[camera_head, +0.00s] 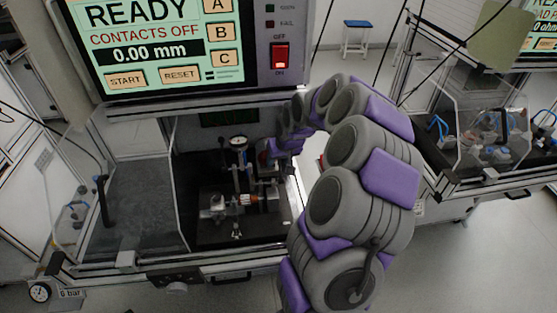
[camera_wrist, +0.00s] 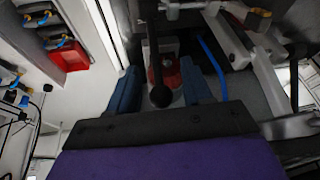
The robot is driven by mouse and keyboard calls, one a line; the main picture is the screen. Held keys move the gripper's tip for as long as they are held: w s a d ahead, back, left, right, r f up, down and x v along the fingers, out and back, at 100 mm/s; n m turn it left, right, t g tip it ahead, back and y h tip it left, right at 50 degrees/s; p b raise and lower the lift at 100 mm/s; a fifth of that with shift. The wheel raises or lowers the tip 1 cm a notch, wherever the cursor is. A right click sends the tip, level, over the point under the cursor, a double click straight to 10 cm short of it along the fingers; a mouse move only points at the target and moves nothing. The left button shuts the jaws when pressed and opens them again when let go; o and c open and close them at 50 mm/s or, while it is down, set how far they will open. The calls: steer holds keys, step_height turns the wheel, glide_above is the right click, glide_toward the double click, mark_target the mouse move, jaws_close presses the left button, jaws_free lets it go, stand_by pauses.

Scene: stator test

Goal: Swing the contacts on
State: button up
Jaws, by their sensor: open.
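The contact lever (camera_wrist: 157,70) shows in the wrist view as a dark rod ending in a round black knob (camera_wrist: 160,97). A red part (camera_wrist: 171,76) lies behind it. My gripper (camera_wrist: 162,84) is open, with one blue finger on each side of the lever; I cannot tell whether either touches it. In the head view my gripper (camera_head: 271,153) is inside the test cell, right of the dial gauge, and the lever is hard to make out there. The screen (camera_head: 160,45) reads READY, CONTACTS OFF and 0.00 mm.
The fixture with the stator (camera_head: 240,203) sits on the dark cell floor, with a dial gauge (camera_head: 238,142) above it. A red power switch (camera_head: 280,56) is on the panel. The cell frame surrounds my arm closely. A red bin (camera_wrist: 72,56) shows at left in the wrist view.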

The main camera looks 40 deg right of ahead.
steer(key=shift+d, duration=0.2)
steer(key=shift+c, duration=0.3)
steer(key=shift+a, duration=0.1)
jaws_close()
